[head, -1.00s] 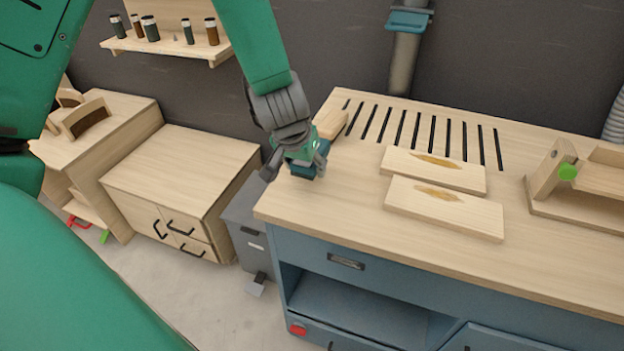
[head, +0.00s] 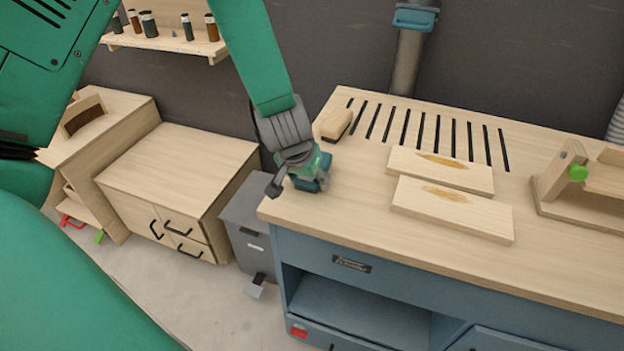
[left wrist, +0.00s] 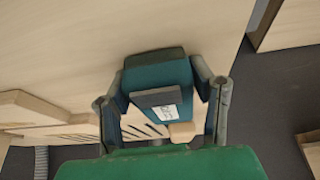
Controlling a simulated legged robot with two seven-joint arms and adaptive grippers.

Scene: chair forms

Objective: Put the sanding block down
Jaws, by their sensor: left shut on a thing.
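My left gripper (head: 299,182) is shut on a teal block with a dark grey part, which I take to be the sanding block (head: 312,180). It is at the left end of the workbench top, near the front left corner. My right gripper is not in view.
A wooden block (head: 336,123) lies just behind the gripper, beside the slots. Two stained boards (head: 440,168) (head: 452,208) lie to the right. A grey bin (head: 250,225) stands left of the bench.

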